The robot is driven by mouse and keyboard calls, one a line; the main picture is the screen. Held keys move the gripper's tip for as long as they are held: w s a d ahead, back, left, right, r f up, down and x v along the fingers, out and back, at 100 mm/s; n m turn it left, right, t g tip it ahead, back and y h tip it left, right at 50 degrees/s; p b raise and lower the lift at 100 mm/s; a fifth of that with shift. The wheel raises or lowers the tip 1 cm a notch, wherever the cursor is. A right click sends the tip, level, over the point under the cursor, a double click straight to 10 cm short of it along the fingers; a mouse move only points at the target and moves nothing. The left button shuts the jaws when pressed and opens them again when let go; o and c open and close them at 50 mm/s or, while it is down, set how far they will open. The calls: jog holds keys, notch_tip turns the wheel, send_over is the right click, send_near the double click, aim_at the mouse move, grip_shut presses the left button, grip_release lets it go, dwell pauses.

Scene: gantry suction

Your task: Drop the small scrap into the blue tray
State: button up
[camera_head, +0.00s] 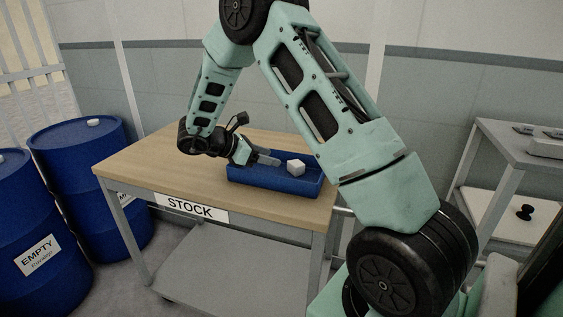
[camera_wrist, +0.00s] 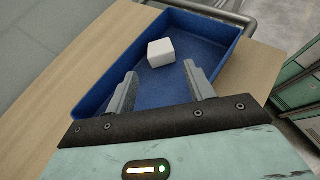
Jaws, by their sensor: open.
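The small scrap is a pale, nearly white block (camera_head: 295,166). It is inside the blue tray (camera_head: 275,186), and in the wrist view the block (camera_wrist: 161,52) rests on the tray floor, apart from the walls. The tray (camera_wrist: 239,47) sits on the wooden table top. My gripper (camera_head: 272,158) is over the left part of the tray in the head view. In the wrist view my gripper (camera_wrist: 160,80) is open and empty, its two grey fingers spread, with the block beyond the fingertips. The lower part of the tray is hidden behind my gripper in the wrist view.
The wooden table (camera_head: 140,172) carries a STOCK label (camera_head: 190,208) and has clear room left of the tray. Blue drums (camera_head: 80,160) stand at the left. A grey shelf unit (camera_head: 510,150) stands at the right. A metal rail (camera_wrist: 215,12) runs past the tray's far edge.

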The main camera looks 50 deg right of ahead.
jog(key=shift+v, duration=1.45)
jog(key=w+a+r+n+t+y, duration=0.3)
jog(key=w+a+n+t, duration=0.35)
jog(key=a+n, duration=0.35)
jog(key=w+a+r+n+t+y, duration=0.3)
jog(key=w+a+n+t, duration=0.2)
jog(key=a+n+t, duration=0.6)
jog(key=s+a+n+g+y, duration=0.1)
jog(key=s+a+n+y, duration=0.2)
jog(key=a+n, duration=0.4)
jog(key=s+a+n+g+y, duration=0.25)
jog(key=a+n+y, duration=0.2)
jog(key=n, duration=0.35)
jog(key=s+a+n+g+y, duration=0.3)
jog(key=s+a+n, duration=0.6)
jog(key=s+n, duration=0.4)
jog(key=s+d+f+n+g+h, duration=0.2)
jog(key=s+d+n+g, duration=0.1)
jog(key=s+n, duration=0.5)
jog(key=s+d+f+n+g+h, duration=0.2)
jog(key=s+d+n+g, duration=0.1)
jog(key=s+n, duration=0.6)
jog(key=s+d, duration=0.1)
jog(key=s, duration=0.2)
jog(key=shift+s+d+f+h, duration=0.1)
jog(key=shift+f+h, duration=0.05)
jog(key=shift+h, duration=0.1)
